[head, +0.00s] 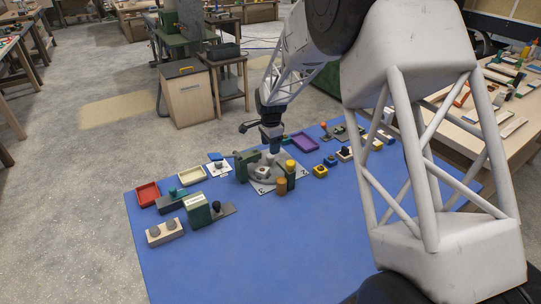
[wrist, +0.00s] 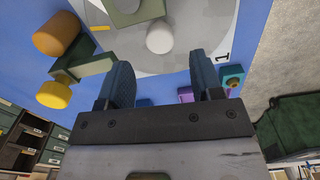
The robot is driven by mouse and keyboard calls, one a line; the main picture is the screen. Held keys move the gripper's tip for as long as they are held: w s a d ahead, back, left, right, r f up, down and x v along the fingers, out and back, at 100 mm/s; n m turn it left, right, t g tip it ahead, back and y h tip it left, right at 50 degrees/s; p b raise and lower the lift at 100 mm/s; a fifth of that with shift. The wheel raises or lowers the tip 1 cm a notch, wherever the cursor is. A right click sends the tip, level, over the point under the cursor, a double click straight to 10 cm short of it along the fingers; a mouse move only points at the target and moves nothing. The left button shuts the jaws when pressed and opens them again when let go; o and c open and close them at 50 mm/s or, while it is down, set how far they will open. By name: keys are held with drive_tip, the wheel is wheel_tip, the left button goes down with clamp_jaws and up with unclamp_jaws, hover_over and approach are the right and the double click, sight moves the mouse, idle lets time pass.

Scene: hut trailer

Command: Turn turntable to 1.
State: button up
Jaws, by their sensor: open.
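The turntable (head: 258,184) is a grey disc on a pale square plate, in the middle of the blue mat. It also shows in the wrist view (wrist: 195,58), where a "1" (wrist: 222,57) is printed on the plate beside the disc. A pale round knob (wrist: 160,37) and a green block (wrist: 135,12) stand on the disc. A yellow mark (wrist: 98,28) lies near its left side. My gripper (wrist: 163,78) is open and empty, its dark fingers apart with the knob ahead between them. In the head view my gripper (head: 273,146) is over the far part of the turntable.
An orange cylinder (wrist: 57,32) and a yellow-topped green post (wrist: 53,95) stand close beside the disc. A red tray (head: 148,194), a green box (head: 197,210) and a purple tray (head: 303,142) lie on the blue mat (head: 240,265). The mat's front is clear.

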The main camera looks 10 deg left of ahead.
sight(270, 156)
drive_tip(key=shift+f, duration=2.55)
clamp_jaws()
